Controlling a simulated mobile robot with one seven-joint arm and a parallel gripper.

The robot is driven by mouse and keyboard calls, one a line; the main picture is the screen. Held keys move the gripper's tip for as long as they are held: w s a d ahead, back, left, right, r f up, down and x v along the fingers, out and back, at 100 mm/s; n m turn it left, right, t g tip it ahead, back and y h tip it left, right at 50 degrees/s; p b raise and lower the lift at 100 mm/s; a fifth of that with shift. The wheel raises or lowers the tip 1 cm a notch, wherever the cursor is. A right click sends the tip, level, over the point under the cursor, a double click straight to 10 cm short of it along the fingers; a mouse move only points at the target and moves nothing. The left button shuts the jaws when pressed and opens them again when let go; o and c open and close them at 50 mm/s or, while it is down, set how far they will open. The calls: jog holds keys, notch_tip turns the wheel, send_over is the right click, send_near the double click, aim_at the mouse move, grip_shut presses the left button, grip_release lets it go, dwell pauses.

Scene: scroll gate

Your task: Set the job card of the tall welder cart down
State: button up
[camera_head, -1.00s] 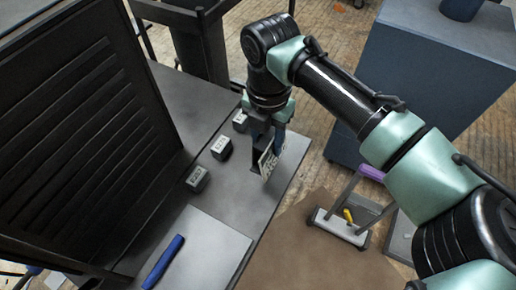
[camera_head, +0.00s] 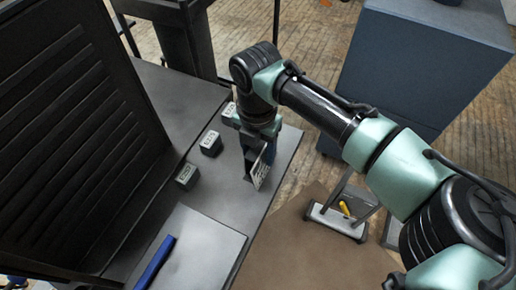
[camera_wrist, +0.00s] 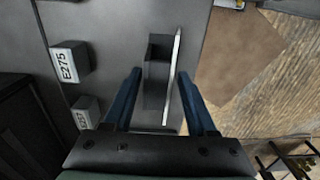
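A white job card (camera_head: 262,168) with dark print stands tilted above the grey bench top (camera_head: 225,190) in the head view. In the wrist view the card (camera_wrist: 173,75) shows nearly edge-on, as a thin white strip beside a dark block (camera_wrist: 157,75). My gripper (camera_wrist: 159,76) has its two blue fingers spread wide around the card and the block. The card lies close to the right finger, with a gap to the left finger. I cannot tell whether the card touches the bench. My wrist partly hides this spot in the head view.
Several labelled grey blocks (camera_head: 210,143) stand in a row on the bench; one reads E275 (camera_wrist: 69,64). A dark slatted panel (camera_head: 75,130) rises at left. A blue bar (camera_head: 155,262) lies in front. A small frame with a yellow part (camera_head: 337,218) and a blue cabinet (camera_head: 415,70) stand right.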

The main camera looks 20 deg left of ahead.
jog(key=shift+o, duration=1)
jog(key=shift+r, duration=0.15)
notch_tip(320, 180, up, 12)
jog(key=p, duration=0.4)
jog(key=shift+p, duration=0.3)
